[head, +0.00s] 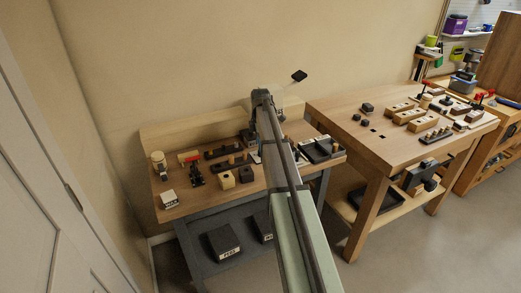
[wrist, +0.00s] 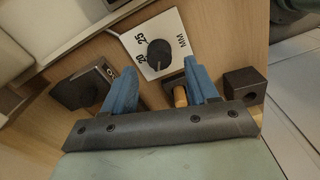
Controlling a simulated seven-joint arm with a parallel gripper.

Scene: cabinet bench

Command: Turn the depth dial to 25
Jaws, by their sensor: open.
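The depth dial is a round black knob (wrist: 156,54) on a white plate (wrist: 172,32) in the wrist view. The plate carries the numbers 20 and 25 and the letters MM. Which mark the knob points to is too small to tell. My gripper (wrist: 160,68) has two blue fingers, spread apart and empty. The knob shows beyond the fingertips, between the two fingers in the picture; I see no contact. In the head view my arm reaches over the left bench and covers the dial.
In the wrist view a dark block (wrist: 84,89) is by the left finger, and another dark block (wrist: 246,84) is right of the right finger. A wooden peg (wrist: 180,96) shows by that finger. The left bench (head: 172,214) holds several small fixtures; another bench (head: 350,150) stands to its right.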

